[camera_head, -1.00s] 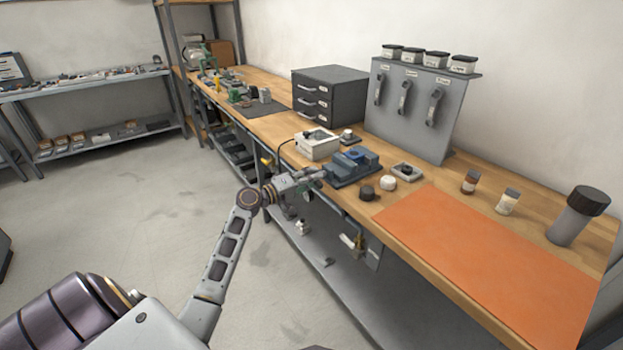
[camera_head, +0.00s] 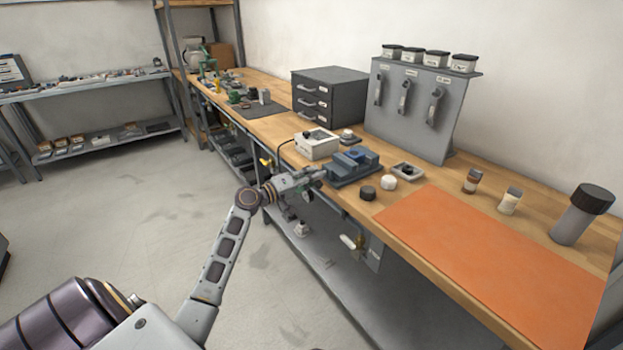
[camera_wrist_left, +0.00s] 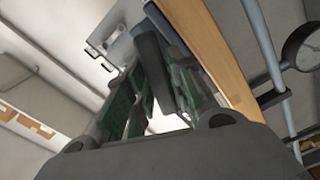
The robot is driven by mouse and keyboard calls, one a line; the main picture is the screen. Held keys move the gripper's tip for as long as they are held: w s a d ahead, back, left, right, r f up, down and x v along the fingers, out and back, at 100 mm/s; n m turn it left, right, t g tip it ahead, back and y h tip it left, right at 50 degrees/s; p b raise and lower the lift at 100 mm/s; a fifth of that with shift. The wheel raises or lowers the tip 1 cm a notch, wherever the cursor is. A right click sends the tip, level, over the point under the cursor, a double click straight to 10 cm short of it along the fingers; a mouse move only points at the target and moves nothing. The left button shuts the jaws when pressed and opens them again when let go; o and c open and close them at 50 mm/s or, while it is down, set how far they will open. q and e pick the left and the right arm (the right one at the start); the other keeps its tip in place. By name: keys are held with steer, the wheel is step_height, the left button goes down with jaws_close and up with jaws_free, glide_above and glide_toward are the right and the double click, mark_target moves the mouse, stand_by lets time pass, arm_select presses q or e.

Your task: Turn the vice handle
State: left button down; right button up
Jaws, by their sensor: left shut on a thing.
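The blue vice (camera_head: 354,166) sits near the front edge of the wooden bench. My left gripper (camera_head: 318,174) reaches in from the left to the vice's left front end, where its handle would be; the handle is too small to make out in the head view. In the left wrist view, the left gripper's green-padded fingers (camera_wrist_left: 155,92) are close together around a dark bar-like part (camera_wrist_left: 152,58), which appears to be the vice handle. The fingers hide part of it. My right gripper is out of view.
An orange mat (camera_head: 485,262) covers the bench's near right. A grey drawer unit (camera_head: 329,95) stands behind. The floor at left is clear.

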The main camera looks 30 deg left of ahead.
arm_select(q)
steer(key=c, duration=1.4)
jaws_free()
steer(key=shift+o, duration=0.2)
steer(key=shift+s+a, duration=0.1)
steer(key=v, duration=1.2)
